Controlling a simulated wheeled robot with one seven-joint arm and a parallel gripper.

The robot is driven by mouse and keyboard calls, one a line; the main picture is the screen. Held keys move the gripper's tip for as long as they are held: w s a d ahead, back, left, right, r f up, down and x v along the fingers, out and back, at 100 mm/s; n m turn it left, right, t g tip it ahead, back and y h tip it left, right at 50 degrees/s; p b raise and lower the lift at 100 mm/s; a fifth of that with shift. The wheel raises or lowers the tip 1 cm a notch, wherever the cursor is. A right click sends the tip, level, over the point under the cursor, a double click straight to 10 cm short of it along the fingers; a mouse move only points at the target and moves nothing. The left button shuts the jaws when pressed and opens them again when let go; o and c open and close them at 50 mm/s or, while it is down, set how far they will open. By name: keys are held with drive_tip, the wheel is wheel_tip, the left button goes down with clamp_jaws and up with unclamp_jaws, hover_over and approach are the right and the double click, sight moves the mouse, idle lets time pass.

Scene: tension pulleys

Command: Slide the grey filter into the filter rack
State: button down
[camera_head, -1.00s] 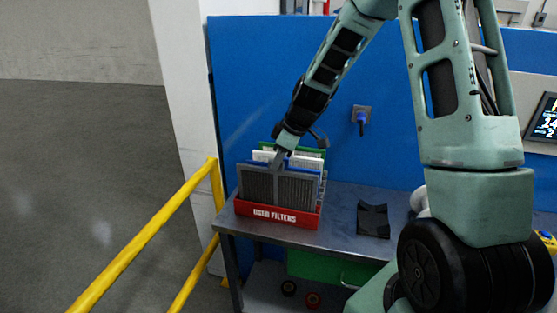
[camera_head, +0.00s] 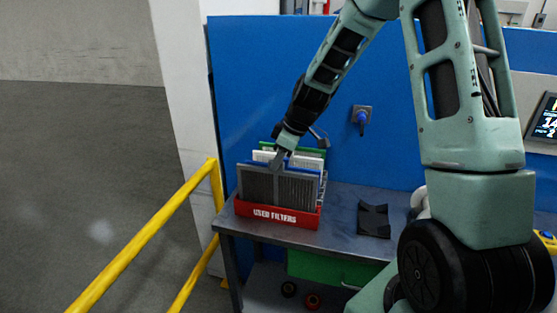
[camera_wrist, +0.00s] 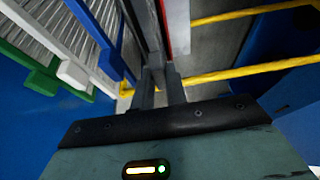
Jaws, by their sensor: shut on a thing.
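The grey filter (camera_head: 256,186), a dark pleated panel, stands upright at the front of the red filter rack (camera_head: 240,209), which is lettered "USED FILTERS". Its lower edge is hidden behind the rack's front wall, so I cannot tell how deep it sits. My gripper (camera_head: 277,164) comes down from above and is shut on the filter's top edge near its middle. In the wrist view my gripper's fingers (camera_wrist: 159,84) close on the dark filter edge (camera_wrist: 144,22), with a red strip of the rack (camera_wrist: 165,22) beside it.
Behind the grey filter stand blue-edged (camera_wrist: 95,25), white (camera_wrist: 72,74) and green (camera_wrist: 40,74) filters. The rack is at the left end of a grey bench (camera_head: 337,212). A dark holder (camera_head: 373,220) lies to the right. A blue panel (camera_head: 245,80) rises behind; a yellow rail (camera_head: 140,239) is at left.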

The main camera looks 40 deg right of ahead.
drive_tip(key=shift+f+b, duration=1.15)
drive_tip(key=shift+f, duration=0.2)
drive_tip(key=c, duration=1.3)
unclamp_jaws()
drive_tip(key=shift+r, duration=0.15)
drive_tip(key=b+v, duration=0.2)
drive_tip(key=v, duration=1.5)
drive_tip(key=shift+s+b, duration=0.15)
drive_tip(key=shift+b, duration=0.2)
